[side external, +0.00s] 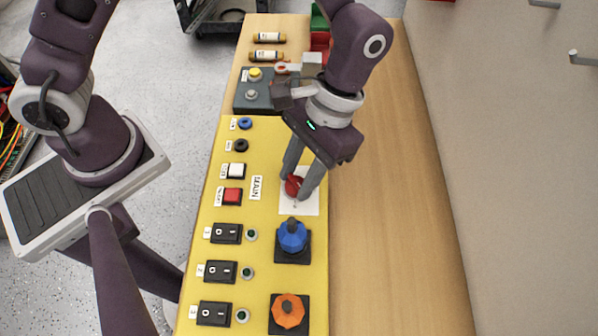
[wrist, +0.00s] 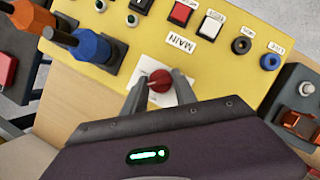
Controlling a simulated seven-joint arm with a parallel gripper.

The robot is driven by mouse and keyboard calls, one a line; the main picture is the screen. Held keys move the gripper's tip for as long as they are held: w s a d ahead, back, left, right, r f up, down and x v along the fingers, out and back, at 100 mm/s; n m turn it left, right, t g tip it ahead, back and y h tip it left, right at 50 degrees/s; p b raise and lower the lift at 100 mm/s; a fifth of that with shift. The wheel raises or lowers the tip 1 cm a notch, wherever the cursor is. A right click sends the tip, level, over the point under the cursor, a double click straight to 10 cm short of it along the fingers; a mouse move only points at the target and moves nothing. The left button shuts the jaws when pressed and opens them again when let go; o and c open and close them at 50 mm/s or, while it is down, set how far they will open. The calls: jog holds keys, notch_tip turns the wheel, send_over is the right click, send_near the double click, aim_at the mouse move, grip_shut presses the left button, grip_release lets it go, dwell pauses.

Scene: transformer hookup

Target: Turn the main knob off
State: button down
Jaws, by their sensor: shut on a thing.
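The main knob (side external: 294,186) is red and sits on a white square plate (side external: 311,205) on the yellow panel, beside the printed word MAIN. My gripper (side external: 303,184) reaches down over it, with one finger on each side, shut on the knob. In the wrist view the red knob (wrist: 160,80) shows between the two finger ends (wrist: 159,91). A small mark shows on the plate just below the knob in the side view. Part of the knob is hidden by the fingers, and I cannot tell its exact setting.
A blue knob (side external: 292,237) and an orange knob (side external: 288,311) stand up nearby on the yellow panel (side external: 262,215). Rocker switches (side external: 220,272) and red and white buttons (side external: 233,196) line its left side. A grey box (side external: 262,100) lies beyond. The wooden table (side external: 390,230) is clear at right.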

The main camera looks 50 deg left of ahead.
jog(key=n+h, duration=0.1)
jog(key=n, duration=0.1)
jog(key=n+h, duration=0.1)
jog(key=n, duration=0.2)
jog(key=shift+a+n+t, duration=0.2)
jog(key=shift+n+t, duration=0.1)
jog(key=shift+a+n+t+h, duration=0.1)
jog(key=shift+n+t+h, duration=0.45)
jog(key=shift+n, duration=1.65)
jog(key=shift+h, duration=0.25)
jog(key=c, duration=1)
grip_release()
jog(key=v, duration=0.7)
jog(key=shift+r, duration=0.1)
